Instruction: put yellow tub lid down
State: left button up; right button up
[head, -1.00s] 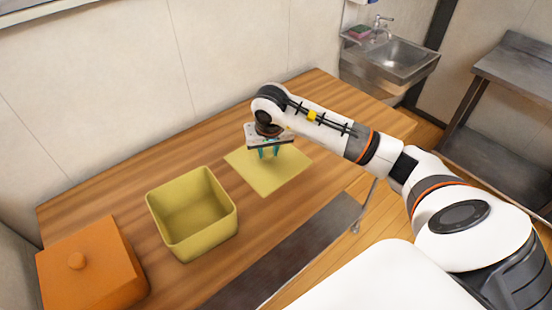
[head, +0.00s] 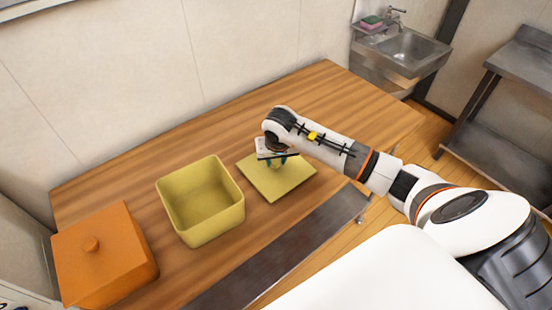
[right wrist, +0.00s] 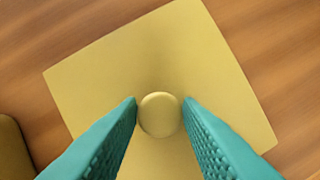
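The yellow tub lid (head: 300,172) is a flat square plate with a round knob (right wrist: 160,114) on top. It lies level at the table surface, to the right of the yellow tub (head: 213,224); I cannot tell whether it touches the wood. My right gripper (head: 277,161) is above the lid, pointing down. In the right wrist view its two teal fingers (right wrist: 160,106) close against both sides of the knob, and the lid (right wrist: 105,75) spreads out beneath them. The tub is open and empty. My left gripper is not in view.
An orange lidded box (head: 120,262) stands at the left front of the wooden table (head: 335,100). A dark strip (head: 290,250) runs along the table's front edge. The wood behind and right of the lid is clear. A sink (head: 400,50) stands beyond the table.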

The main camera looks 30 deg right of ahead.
aim_at(278, 177)
jog(key=shift+o, duration=1.4)
jog(key=shift+r, duration=0.15)
jog(key=b+v, duration=0.1)
jog(key=v, duration=1.1)
jog(key=shift+b, duration=0.35)
